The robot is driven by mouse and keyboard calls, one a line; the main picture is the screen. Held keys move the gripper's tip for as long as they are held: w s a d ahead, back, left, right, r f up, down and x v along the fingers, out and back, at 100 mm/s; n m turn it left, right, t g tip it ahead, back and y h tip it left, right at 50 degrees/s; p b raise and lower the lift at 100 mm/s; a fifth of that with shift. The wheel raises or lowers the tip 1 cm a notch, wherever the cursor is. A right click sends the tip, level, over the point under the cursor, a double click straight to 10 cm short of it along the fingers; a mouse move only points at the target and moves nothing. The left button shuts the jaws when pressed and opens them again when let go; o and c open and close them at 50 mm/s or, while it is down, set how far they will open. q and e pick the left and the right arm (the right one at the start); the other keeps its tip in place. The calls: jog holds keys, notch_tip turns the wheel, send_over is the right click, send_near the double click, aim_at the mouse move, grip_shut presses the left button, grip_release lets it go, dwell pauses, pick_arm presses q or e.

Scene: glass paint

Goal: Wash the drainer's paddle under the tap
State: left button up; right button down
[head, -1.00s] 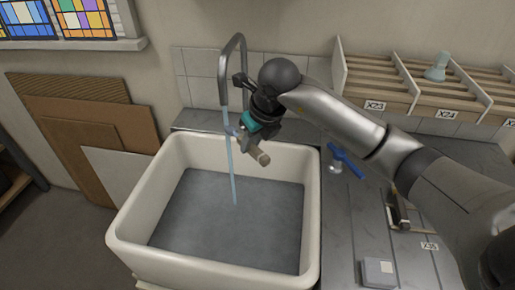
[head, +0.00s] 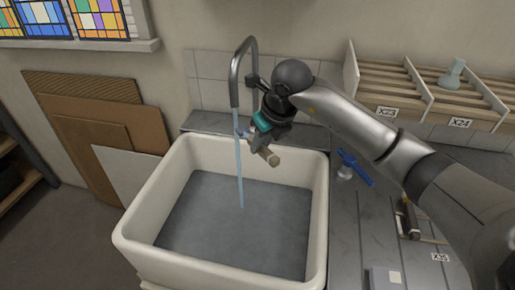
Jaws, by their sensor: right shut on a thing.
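The tap (head: 234,73) arches over the white sink (head: 222,275), and a thin blue stream of water (head: 240,180) falls from it into the basin. My right gripper (head: 258,136) is shut on the paddle and holds it above the back of the sink, beside the stream. The paddle's pale wooden end (head: 270,157) sticks out towards the front right. A small bluish part on its left side is at the stream and seems to touch it. The gripper hides the middle of the paddle. My left gripper is out of view.
A grey draining board (head: 371,225) lies right of the sink, with a blue-handled tool (head: 356,169), a dark-handled tool (head: 408,220) and a pale box (head: 384,279). A wooden rack (head: 398,88) holding a pale blue-green object (head: 453,73) stands behind. Boards (head: 90,125) lean left.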

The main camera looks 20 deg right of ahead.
jog(key=shift+d, duration=0.25)
jog(key=shift+a, duration=0.2)
jog(key=shift+s+a, duration=0.1)
jog(key=shift+a, duration=0.35)
jog(key=shift+d, duration=0.15)
jog(key=shift+d, duration=0.5)
jog(key=shift+a, duration=0.2)
jog(key=shift+a, duration=0.45)
